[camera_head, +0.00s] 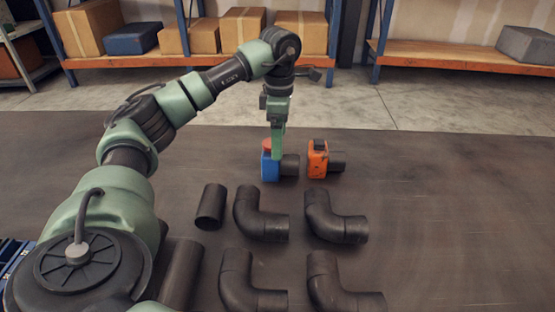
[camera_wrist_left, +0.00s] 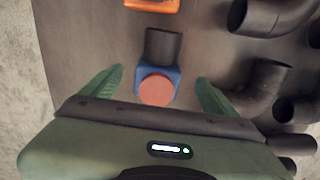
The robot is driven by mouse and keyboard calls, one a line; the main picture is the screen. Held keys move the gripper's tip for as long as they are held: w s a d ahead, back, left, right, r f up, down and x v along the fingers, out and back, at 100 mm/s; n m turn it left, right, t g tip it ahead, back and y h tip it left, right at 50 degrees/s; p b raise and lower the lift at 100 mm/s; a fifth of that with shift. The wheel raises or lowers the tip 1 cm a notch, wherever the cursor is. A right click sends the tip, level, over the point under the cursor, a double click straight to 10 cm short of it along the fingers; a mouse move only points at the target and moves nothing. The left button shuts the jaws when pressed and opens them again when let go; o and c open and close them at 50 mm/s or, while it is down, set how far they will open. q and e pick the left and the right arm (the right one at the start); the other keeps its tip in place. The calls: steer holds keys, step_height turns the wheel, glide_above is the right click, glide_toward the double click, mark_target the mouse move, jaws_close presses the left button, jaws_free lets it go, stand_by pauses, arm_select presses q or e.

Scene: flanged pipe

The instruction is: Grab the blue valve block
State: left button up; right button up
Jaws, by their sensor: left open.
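The blue valve block (camera_head: 268,168) stands on the dark table, with a red round top and a short black pipe stub on its right side in the head view. In the left wrist view the blue valve block (camera_wrist_left: 142,74) lies between the two green fingers, its red cap facing the camera. My left gripper (camera_head: 277,150) points down at the block from above; it also shows in the left wrist view (camera_wrist_left: 158,85). It is open, with a gap visible on both sides of the block. My right gripper is not in view.
An orange valve block (camera_head: 317,160) stands just right of the blue one. Several black pipe elbows (camera_head: 262,222) and a straight black pipe (camera_head: 210,206) lie nearer on the table. The table's right side (camera_head: 450,210) is clear. Shelves with boxes (camera_head: 300,30) stand behind.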

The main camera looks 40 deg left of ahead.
arm_select(q)
steer(key=f, duration=0.5)
steer(key=shift+s+a+f+p, duration=0.1)
steer(key=shift+a+f+p, duration=0.15)
steer(key=shift+p, duration=0.1)
steer(key=shift+r, duration=0.1)
steer(key=shift+c, duration=0.3)
jaws_close()
steer(key=shift+r, duration=0.1)
